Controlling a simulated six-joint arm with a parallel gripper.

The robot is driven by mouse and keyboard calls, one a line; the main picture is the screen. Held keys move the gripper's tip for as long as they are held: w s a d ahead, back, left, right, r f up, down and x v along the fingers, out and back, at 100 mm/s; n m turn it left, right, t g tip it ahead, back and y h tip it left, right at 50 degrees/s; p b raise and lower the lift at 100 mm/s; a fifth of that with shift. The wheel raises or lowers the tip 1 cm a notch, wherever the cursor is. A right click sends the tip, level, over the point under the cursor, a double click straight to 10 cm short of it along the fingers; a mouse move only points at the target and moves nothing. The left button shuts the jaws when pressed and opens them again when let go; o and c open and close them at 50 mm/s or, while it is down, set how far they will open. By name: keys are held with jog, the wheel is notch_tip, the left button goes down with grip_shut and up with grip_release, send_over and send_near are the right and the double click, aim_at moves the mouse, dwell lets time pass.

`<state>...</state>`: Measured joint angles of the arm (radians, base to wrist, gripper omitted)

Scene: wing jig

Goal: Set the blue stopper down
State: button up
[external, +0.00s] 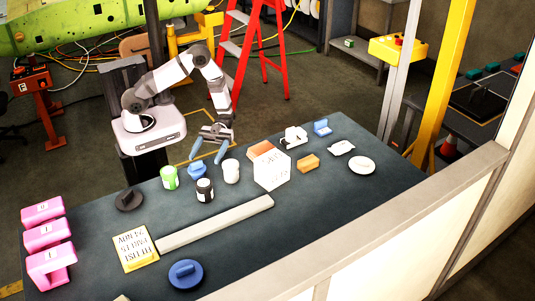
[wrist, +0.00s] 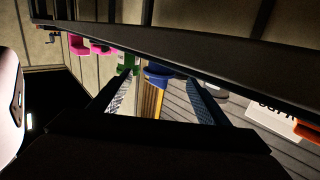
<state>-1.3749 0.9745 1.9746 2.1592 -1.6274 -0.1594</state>
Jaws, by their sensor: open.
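My gripper (external: 206,159) is open and empty, its two fingers pointing down at the table's back edge. A small blue piece, apparently the blue stopper (external: 197,172), stands on the dark table just below and in front of the fingers. In the wrist view the blue stopper (wrist: 157,75) shows beyond the gap between the fingertips (wrist: 160,84), apart from both fingers. Its lower part is partly hidden by nearby items in the external view. A larger blue disc with a raised grip (external: 185,274) lies near the table's front edge.
A green can (external: 169,177), a black jar (external: 205,190) and a white cup (external: 231,171) crowd the stopper. A white box (external: 272,170) stands to the right. A long grey bar (external: 215,224) crosses the middle. Pink holders (external: 48,236) stand at left. The table's right front is clear.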

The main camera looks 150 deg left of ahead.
aim_at(197, 168)
jog(key=shift+o, duration=0.3)
jog(key=shift+s+a+r, duration=0.1)
jog(key=shift+s+a, duration=0.3)
jog(key=shift+s, duration=0.05)
jog(key=shift+r, duration=0.1)
jog(key=r+p, duration=0.1)
jog(key=p, duration=0.1)
jog(key=w+d+r+g+y+p, duration=0.1)
jog(key=p, duration=0.1)
jog(key=shift+w, duration=0.2)
jog(key=shift+w+d+r+g+y+p, duration=0.3)
jog(key=shift+w+d+g+y+p, duration=0.1)
jog(key=shift+p, duration=0.55)
jog(key=shift+w+d+f, duration=0.15)
jog(key=shift+f, duration=0.05)
jog(key=shift+p+x, duration=0.45)
jog(key=shift+x, duration=0.55)
jog(key=shift+p+x, duration=1.1)
jog(key=shift+x, duration=0.75)
jog(key=shift+w+d+f, duration=0.15)
jog(key=shift+w+d, duration=0.25)
jog(key=shift+d, duration=0.2)
